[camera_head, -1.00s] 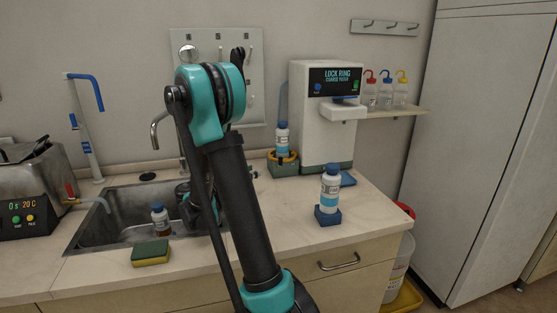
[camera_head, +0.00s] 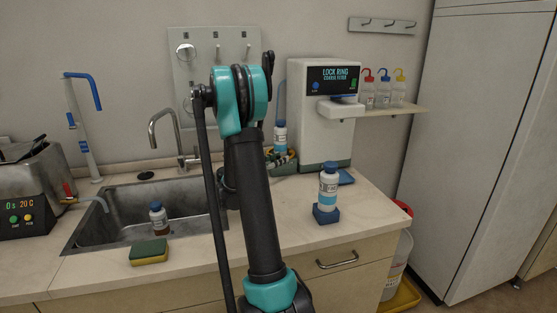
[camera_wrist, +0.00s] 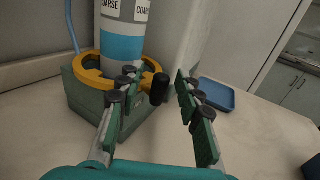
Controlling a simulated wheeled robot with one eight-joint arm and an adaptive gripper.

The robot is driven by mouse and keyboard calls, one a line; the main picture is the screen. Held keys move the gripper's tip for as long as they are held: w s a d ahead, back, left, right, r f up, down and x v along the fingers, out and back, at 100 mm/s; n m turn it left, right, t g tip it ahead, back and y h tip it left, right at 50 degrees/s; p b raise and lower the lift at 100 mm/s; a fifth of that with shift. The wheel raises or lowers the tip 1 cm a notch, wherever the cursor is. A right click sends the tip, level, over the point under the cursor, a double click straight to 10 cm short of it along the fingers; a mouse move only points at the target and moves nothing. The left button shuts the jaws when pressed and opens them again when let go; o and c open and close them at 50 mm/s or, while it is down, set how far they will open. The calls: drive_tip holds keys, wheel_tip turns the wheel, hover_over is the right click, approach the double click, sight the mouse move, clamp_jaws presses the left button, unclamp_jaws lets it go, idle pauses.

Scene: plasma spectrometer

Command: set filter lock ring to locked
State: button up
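In the wrist view the yellow lock ring (camera_wrist: 90,78) sits on a green base (camera_wrist: 95,115), around a white bottle with a blue band (camera_wrist: 122,45). A black knob handle (camera_wrist: 159,88) sticks out from the ring toward my gripper. My gripper (camera_wrist: 160,92) is open, with one finger on each side of the knob; I cannot tell whether either finger touches it. In the head view the bottle (camera_head: 281,137) stands in its base beside the white instrument (camera_head: 322,118), whose screen reads "LOCK RING". My arm hides part of this area and the gripper.
A second bottle (camera_head: 328,185) stands in a blue holder (camera_head: 326,215) on the counter. A blue tray (camera_wrist: 217,94) lies right of the base. The sink (camera_head: 120,215) and a sponge (camera_head: 149,252) are at left. The counter's front right is mostly clear.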

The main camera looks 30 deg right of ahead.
clamp_jaws()
idle(0.4)
